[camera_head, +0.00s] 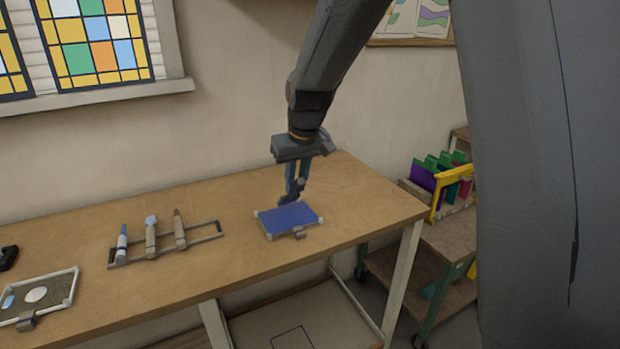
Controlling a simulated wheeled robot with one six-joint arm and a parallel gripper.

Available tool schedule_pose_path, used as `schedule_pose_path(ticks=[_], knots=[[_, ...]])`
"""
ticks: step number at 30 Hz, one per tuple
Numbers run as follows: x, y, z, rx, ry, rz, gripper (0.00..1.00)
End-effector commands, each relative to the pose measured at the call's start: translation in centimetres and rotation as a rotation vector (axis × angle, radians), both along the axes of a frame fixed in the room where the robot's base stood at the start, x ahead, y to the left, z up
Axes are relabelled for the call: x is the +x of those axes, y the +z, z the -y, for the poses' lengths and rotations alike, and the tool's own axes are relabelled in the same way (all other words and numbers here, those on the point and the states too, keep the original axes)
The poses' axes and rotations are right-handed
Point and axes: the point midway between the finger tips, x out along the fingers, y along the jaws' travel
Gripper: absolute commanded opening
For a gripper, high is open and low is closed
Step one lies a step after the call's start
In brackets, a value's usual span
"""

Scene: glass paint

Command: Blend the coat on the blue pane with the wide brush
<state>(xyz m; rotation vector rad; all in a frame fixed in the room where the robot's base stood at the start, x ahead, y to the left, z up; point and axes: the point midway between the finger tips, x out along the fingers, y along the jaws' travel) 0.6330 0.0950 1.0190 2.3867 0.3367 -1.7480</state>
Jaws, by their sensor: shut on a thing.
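The blue pane (287,217) lies flat on the wooden table, held at its edges by small pale corner clips, with a grey-brown block at its front edge. My gripper (293,187) points down just above the far edge of the pane. It is shut on a slim dark thing, which looks like the wide brush; the fingers mostly hide it. Its low end is near the pane's far edge, and I cannot tell whether it touches. The coat on the pane looks an even deep blue at this size.
A tool rack (205,237) holding several upright tools stands left of the pane, its right end empty. A framed tray (70,284) with a white oval and a light blue patch lies at the front left. A trolley (448,236) stands beyond the table's right end.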

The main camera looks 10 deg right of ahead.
Motion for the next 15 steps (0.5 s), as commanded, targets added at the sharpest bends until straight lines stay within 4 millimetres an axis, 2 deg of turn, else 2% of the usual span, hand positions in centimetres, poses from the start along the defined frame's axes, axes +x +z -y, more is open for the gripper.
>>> schedule_pose_path(ticks=[6, 15], knots=[[-1.1, 0.0, -3.9, 0.0, 0.005, 0.001, 0.0], [-2.1, 0.0, -7.3, -0.001, 0.002, 0.0, 0.0]])
